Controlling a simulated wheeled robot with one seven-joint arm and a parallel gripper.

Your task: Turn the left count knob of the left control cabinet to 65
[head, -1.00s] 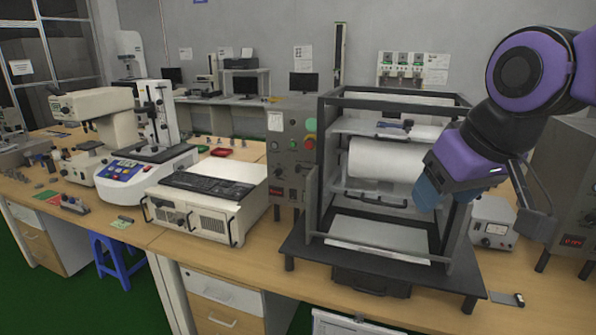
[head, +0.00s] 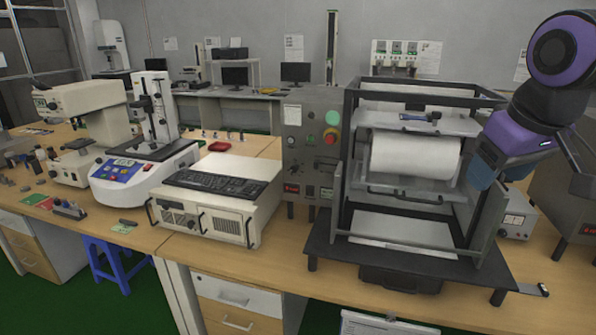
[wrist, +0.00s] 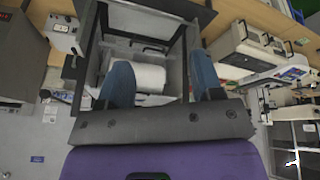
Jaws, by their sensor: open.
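The left control cabinet (head: 298,148) is a grey upright box on the bench, just left of a black-framed test rig. Its front has a red emergency button, a green lamp, small dark knobs and a red-lit display (head: 291,188). The knobs and the numbers are too small to tell apart or read. My gripper (head: 480,168) is at the right side of the rig, well right of the cabinet. In the wrist view the blue fingers of my gripper (wrist: 162,78) are spread apart, with nothing held between them.
The black-framed rig (head: 318,240) holds a white roll (head: 414,155) and stands right of the cabinet. A beige case with a keyboard (head: 215,184) stands to its left. A second grey cabinet (head: 562,190) and a small meter box (head: 517,215) are at the right.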

